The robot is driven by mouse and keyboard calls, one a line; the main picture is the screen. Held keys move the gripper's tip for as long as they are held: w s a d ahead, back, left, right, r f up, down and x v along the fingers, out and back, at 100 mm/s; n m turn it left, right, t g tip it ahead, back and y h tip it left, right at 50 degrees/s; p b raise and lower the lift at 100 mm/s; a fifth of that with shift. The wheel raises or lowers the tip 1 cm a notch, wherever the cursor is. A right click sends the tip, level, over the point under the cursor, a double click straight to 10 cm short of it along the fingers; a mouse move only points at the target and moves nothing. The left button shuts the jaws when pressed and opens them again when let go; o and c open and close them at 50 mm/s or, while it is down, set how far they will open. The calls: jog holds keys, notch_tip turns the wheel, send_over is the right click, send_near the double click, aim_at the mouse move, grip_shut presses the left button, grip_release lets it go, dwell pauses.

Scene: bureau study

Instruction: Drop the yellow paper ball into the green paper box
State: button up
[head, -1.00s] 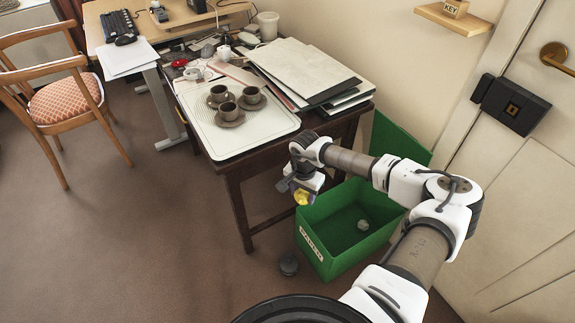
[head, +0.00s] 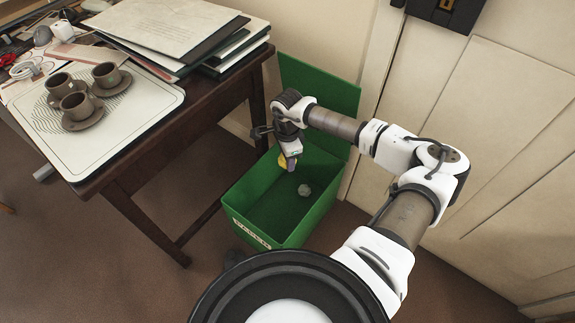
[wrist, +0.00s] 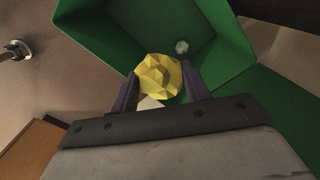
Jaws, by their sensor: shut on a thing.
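The yellow paper ball (wrist: 158,76) is held between the two fingers of my gripper (wrist: 160,88) in the wrist view. In the head view my gripper (head: 288,160) points down over the green paper box, and the yellow ball (head: 283,160) shows partly behind a finger. The green paper box (head: 237,196) is open, with its lid (head: 325,95) raised at the back and a paper label on its front. A grey crumpled ball (head: 304,190) lies on the box floor; it also shows in the wrist view (wrist: 182,47).
A dark wooden desk (head: 200,118) stands left of the box, with a tray (head: 100,145) of brown cups and stacked folders (head: 165,30). A white door (head: 490,150) is on the right. A small dark object (head: 236,258) lies on the floor by the box's front.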

jog(key=f+m+b, duration=0.1)
jog(key=b, duration=0.1)
jog(key=f+m+b, duration=0.2)
jog(key=shift+w+d+m, duration=0.2)
jog(key=shift+w+m, duration=0.1)
jog(key=shift+w, duration=0.05)
notch_tip(320, 180, down, 9)
jog(key=d+m+b, duration=0.1)
jog(key=m+b, duration=1)
jog(key=b, duration=0.4)
jog(key=shift+w+f+m+b, duration=0.15)
jog(key=shift+w+m+b, duration=0.15)
jog(key=shift+b, duration=0.1)
jog(key=o, duration=1)
